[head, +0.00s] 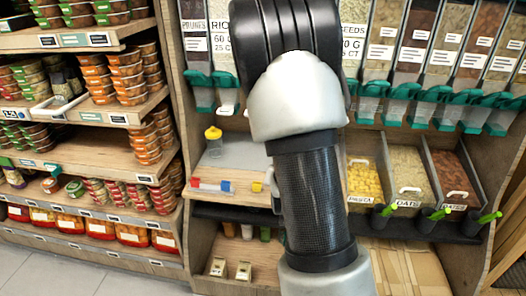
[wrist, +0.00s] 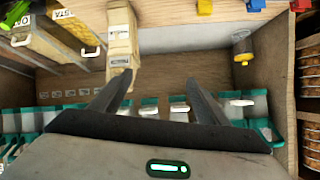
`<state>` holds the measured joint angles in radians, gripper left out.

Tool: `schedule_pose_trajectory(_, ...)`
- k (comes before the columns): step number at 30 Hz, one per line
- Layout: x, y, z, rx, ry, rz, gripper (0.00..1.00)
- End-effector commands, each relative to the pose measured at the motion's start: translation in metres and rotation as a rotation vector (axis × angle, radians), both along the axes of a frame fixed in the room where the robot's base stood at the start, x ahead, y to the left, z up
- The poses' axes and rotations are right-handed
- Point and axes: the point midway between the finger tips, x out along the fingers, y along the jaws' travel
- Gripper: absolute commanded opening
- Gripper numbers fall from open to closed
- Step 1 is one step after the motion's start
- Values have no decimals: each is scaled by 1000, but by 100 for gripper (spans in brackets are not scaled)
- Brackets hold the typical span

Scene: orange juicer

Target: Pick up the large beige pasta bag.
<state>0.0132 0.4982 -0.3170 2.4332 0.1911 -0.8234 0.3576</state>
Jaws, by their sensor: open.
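A beige, block-shaped item with pale labels (wrist: 122,42) shows at the upper left of the wrist view; it looks like the pasta bag, but I cannot read its label. In the head view my arm covers the middle of the shelf, and neither my gripper nor this item shows.
Bins of pasta (head: 362,181) and oats (head: 408,177) stand right of my arm. A yellow-lidded jar (head: 214,141) stands left on the wooden shelf; it also shows in the wrist view (wrist: 242,47). Teal-handled dispensers (head: 405,92) hang above. Small packs (head: 217,266) sit low down.

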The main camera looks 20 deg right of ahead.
Motion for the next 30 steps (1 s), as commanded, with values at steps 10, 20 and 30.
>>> schedule_pose_trajectory(10,-47,-72,-124,-346,-208,-19,69)
schedule_pose_trajectory(20,-63,-71,-140,-464,-296,71,69)
schedule_pose_trajectory(30,-3,-105,-139,-465,-298,73,69)
